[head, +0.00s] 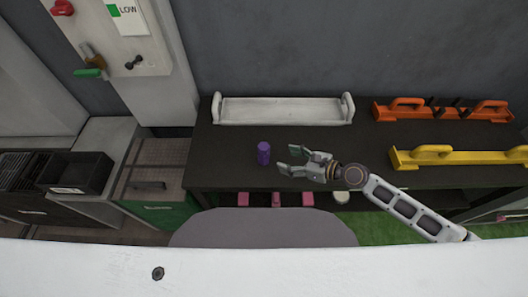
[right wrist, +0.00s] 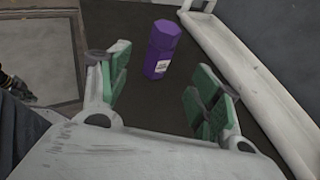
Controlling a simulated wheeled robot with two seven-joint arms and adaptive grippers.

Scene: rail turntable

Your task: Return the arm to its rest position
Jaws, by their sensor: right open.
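My right arm (head: 405,205) reaches in from the right over the dark bench (head: 225,170). My right gripper (head: 286,160) is open and empty, its green-padded fingers pointing left. It also shows in the right wrist view (right wrist: 160,95), with its two fingers spread apart. A purple bottle-like object (head: 263,153) stands on the bench just left of the fingertips, apart from them. In the right wrist view the purple object (right wrist: 162,50) stands beyond the fingers and carries a white label. My left gripper is not in view.
A white handled tray (head: 282,111) lies behind the gripper. An orange handled rack (head: 440,111) and a yellow one (head: 455,158) lie to the right. A black bin (head: 75,173) and a green-fronted cabinet (head: 160,214) stand at left. The bench's left end is clear.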

